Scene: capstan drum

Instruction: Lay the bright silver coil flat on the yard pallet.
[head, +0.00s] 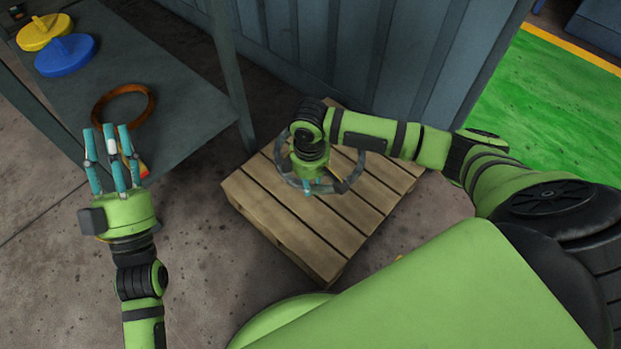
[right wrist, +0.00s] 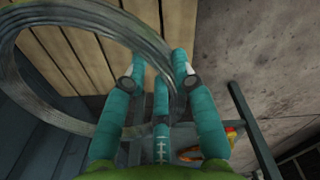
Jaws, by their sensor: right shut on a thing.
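The bright silver coil (head: 346,184) is a thin grey ring over the yard pallet (head: 345,232), a slatted wooden platform on the floor. My right gripper (head: 313,185) is above the pallet with its fingers on the coil's near side. In the right wrist view the coil (right wrist: 130,28) passes between the teal fingers of the right gripper (right wrist: 160,80), which are shut on its band. Pallet slats (right wrist: 85,55) show through and beyond the ring. I cannot tell whether the coil touches the pallet. My left gripper (head: 108,132) is open and empty, near the grey bench edge.
The grey bench (head: 185,110) at left holds a yellow disc (head: 42,31), a blue disc (head: 65,57) and a copper-brown ring (head: 150,108). A bench leg (head: 232,75) stands just left of the pallet. A blue-grey ribbed wall (head: 345,50) is behind it. The pallet's front slats are bare.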

